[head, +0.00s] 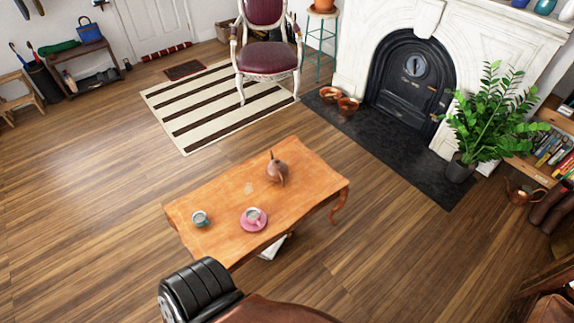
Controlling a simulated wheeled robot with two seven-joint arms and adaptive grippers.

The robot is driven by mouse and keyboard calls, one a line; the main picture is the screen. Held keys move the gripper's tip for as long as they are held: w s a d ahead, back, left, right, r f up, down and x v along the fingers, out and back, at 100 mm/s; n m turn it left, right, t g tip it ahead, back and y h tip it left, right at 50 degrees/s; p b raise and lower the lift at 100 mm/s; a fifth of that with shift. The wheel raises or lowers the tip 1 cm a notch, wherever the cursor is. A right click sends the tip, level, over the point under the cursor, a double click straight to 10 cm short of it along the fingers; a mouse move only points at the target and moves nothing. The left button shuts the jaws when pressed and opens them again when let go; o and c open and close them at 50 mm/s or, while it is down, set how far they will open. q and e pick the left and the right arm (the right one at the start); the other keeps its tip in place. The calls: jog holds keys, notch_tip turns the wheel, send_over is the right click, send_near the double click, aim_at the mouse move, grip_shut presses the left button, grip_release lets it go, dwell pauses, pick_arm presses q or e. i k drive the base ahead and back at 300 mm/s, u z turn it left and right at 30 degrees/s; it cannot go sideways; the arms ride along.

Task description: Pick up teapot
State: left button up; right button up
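A brown teapot (278,173) stands on the far right half of a low orange-brown wooden table (225,200) in the head view. Its thin spout or tip points up and away. A small teal cup (200,219) stands near the table's left end. A pink saucer (248,226) with a cup (254,215) on it is near the front edge. The teapot is apart from both cups. Neither of my grippers is in view.
A purple chair (266,50) stands on a striped rug (200,105) behind. A potted plant (490,120) is by the fireplace (410,80). Floor left of the table is clear.

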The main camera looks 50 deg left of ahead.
aim_at(277, 175)
jog(key=z, duration=0.05)
jog(key=i, duration=1.95)
